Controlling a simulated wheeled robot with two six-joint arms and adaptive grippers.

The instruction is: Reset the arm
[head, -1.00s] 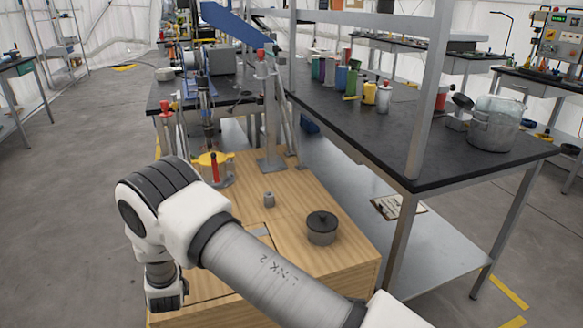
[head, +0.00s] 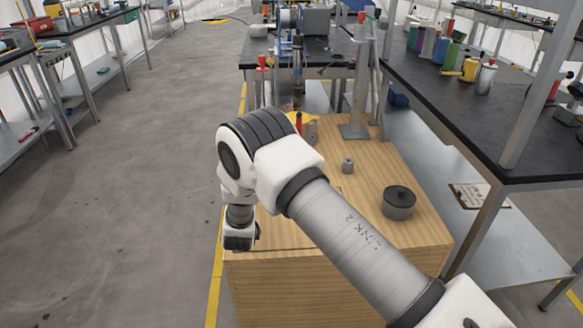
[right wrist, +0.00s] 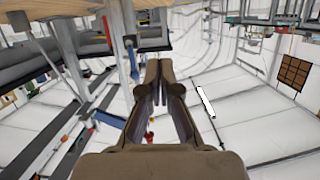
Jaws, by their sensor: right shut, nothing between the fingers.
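My right arm (head: 345,235) comes in from the lower right of the head view and bends over the wooden cabinet's left side. Its gripper does not show there. In the right wrist view my right gripper (right wrist: 158,75) has its two dark fingers together with nothing between them. That view shows tilted benches and white tent walls beyond the fingers, with nothing touching the fingertips. My left arm and gripper are not in view.
A black-topped bench (head: 440,100) with cups and bottles stands on the right. Open floor (head: 120,220) lies on the left.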

